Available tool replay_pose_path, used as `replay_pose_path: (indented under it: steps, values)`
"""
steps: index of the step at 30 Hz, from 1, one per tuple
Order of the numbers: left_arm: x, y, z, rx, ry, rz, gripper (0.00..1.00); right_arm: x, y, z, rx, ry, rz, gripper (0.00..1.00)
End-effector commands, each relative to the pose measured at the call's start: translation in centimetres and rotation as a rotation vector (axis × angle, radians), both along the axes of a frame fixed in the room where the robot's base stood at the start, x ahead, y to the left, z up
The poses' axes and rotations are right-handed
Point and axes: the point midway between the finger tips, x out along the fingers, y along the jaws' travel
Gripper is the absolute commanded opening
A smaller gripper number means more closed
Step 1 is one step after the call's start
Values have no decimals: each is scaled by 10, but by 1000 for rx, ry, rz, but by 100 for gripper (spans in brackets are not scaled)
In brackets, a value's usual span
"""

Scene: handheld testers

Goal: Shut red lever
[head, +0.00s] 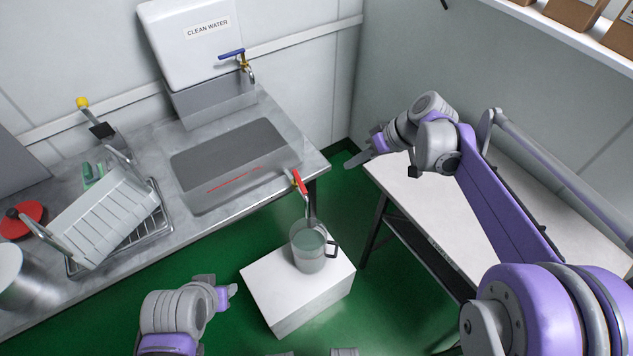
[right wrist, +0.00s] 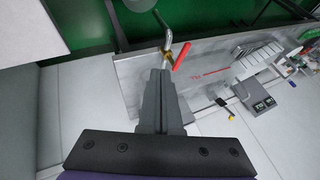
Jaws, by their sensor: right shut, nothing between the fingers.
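The red lever (head: 300,182) sits on a small metal tap at the front right corner of the metal counter. In the right wrist view, the red lever (right wrist: 181,56) slants just beyond my fingertips, beside the curved spout (right wrist: 168,40). A clear jug (head: 308,250) with a dark handle stands upright below the tap; I cannot tell whether water is flowing. My right gripper (head: 352,163) is shut and empty, to the right of the lever and apart from it in the head view. My left gripper (head: 230,292) is low, left of the jug; its finger opening is unclear.
The jug stands on a white block (head: 272,296) on the green floor. The counter holds a sink with a red line (head: 234,179), a dish rack (head: 110,213) and a blue-levered clean water tank (head: 190,45). A white table (head: 420,205) stands right, under my right arm.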

Motion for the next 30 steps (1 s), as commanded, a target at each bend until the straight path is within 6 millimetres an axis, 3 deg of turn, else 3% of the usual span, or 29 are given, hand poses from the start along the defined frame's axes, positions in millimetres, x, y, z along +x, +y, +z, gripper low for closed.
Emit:
replay_pose_path:
  steps: [7, 19, 24, 30]
  values:
    - [0, 0, -2, 0, 1, 0, 45, 8, 12, -18, 8, -4, 11, 0]
    - [-1, 0, -9, 0, 3, 0, 45, 24, 59, -84, 7, -3, 10, 0]
    - [-1, 0, -6, 0, 2, 0, 45, 15, 83, -80, 6, -3, 8, 0]
    - [-1, 0, -6, 0, 2, 0, 45, 11, 94, -80, 7, -3, 7, 0]
